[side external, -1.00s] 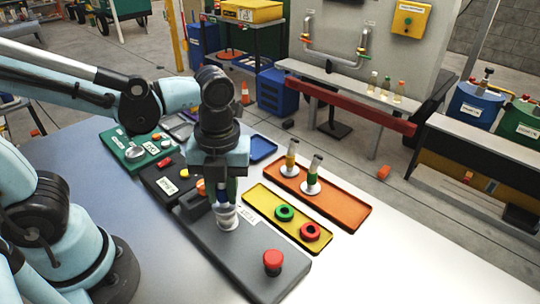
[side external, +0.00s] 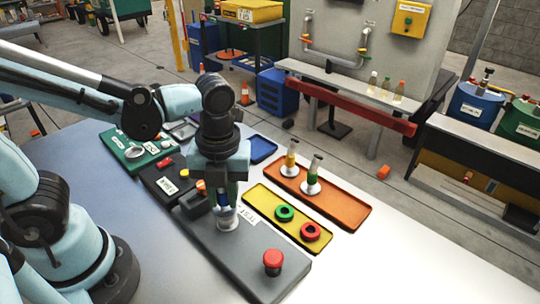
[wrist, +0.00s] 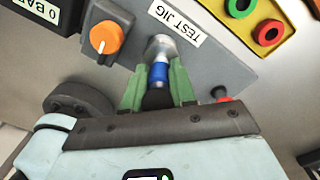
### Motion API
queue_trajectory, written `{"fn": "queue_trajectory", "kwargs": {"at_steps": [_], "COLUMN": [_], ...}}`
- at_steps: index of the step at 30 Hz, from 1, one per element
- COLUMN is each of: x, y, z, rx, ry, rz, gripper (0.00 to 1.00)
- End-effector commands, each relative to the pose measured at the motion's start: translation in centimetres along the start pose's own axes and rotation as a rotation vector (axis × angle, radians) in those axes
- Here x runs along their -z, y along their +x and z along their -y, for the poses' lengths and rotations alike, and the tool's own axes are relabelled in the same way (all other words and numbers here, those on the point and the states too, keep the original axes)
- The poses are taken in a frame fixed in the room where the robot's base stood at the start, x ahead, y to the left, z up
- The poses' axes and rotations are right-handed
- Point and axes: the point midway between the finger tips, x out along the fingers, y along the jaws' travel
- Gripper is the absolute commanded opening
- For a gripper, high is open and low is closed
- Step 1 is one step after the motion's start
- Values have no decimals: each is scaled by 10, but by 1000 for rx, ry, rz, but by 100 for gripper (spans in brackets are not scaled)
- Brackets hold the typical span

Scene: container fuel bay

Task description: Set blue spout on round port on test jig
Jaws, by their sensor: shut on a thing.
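My gripper (side external: 226,193) points down over the grey test jig (side external: 245,262). It is shut on the blue spout, whose blue band (wrist: 158,73) shows between the green fingertips in the wrist view. The spout's silver end (wrist: 160,47) meets or nearly meets the jig face beside the TEST JIG label (wrist: 175,22). In the side view the pale flange (side external: 228,221) is low at the jig plate, and the spout looks about upright. The round port is hidden under the spout, so I cannot tell whether it is seated.
A red button (side external: 272,262) stands on the jig's near end, and an orange knob (wrist: 105,38) is close by. A yellow tray (side external: 262,207) holds green and red rings. An orange tray (side external: 342,205) holds two spouts, yellow and green. The right table surface is clear.

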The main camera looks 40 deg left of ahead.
Motion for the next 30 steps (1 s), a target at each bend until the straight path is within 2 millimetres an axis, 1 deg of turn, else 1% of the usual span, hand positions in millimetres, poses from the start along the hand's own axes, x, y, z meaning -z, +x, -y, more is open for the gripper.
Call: {"fn": "queue_trajectory", "kwargs": {"at_steps": [27,28,30], "x": [0,0,0], "y": [4,4,4], "z": [0,0,0], "rx": [0,0,0], "ry": [0,0,0], "rz": [0,0,0], "gripper": [0,30,41]}}
